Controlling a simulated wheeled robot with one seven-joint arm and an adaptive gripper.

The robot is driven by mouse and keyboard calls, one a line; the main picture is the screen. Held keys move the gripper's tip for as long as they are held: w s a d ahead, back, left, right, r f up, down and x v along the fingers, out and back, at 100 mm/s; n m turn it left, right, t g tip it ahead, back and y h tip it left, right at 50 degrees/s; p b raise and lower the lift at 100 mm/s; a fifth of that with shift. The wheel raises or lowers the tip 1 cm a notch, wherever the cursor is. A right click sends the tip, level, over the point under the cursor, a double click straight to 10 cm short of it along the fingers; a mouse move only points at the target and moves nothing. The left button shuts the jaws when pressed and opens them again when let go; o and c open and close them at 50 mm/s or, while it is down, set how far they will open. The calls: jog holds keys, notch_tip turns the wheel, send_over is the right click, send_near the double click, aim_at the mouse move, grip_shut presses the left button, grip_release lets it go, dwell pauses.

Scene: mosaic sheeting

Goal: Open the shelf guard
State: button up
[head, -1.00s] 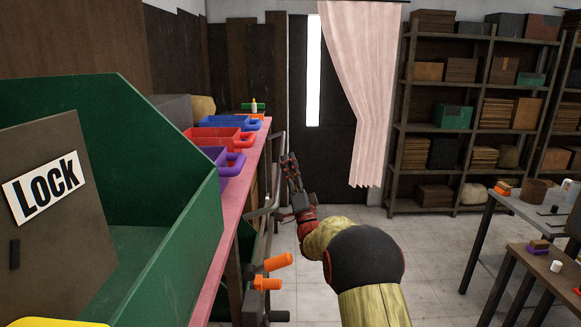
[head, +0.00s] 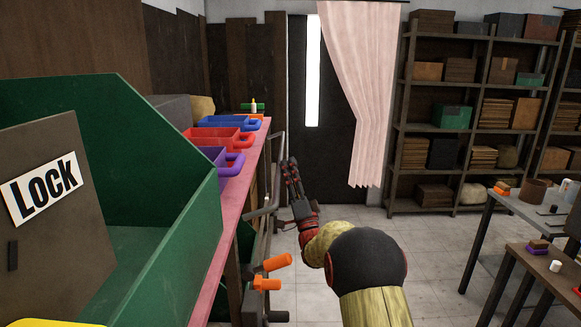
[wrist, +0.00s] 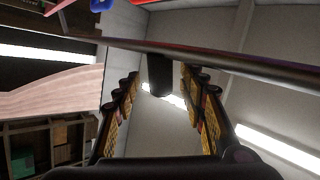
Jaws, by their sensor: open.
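The shelf guard, a grey metal tube frame (head: 277,165), runs along the front of the shelf on the left in the head view. My gripper (head: 291,168) is just to its right, fingers pointing up, open and empty. In the wrist view, a long grey bar of the guard (wrist: 230,65) crosses just beyond the open fingertips (wrist: 163,85). A dark block (wrist: 160,75) shows between the two fingers. I cannot tell whether any finger touches the bar.
Blue, red and purple bins (head: 218,138) line the pink-edged shelf. Orange handles (head: 272,264) stick out below. A workbench (head: 520,205) is at right; floor between is clear.

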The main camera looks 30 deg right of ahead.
jog(key=v, duration=1)
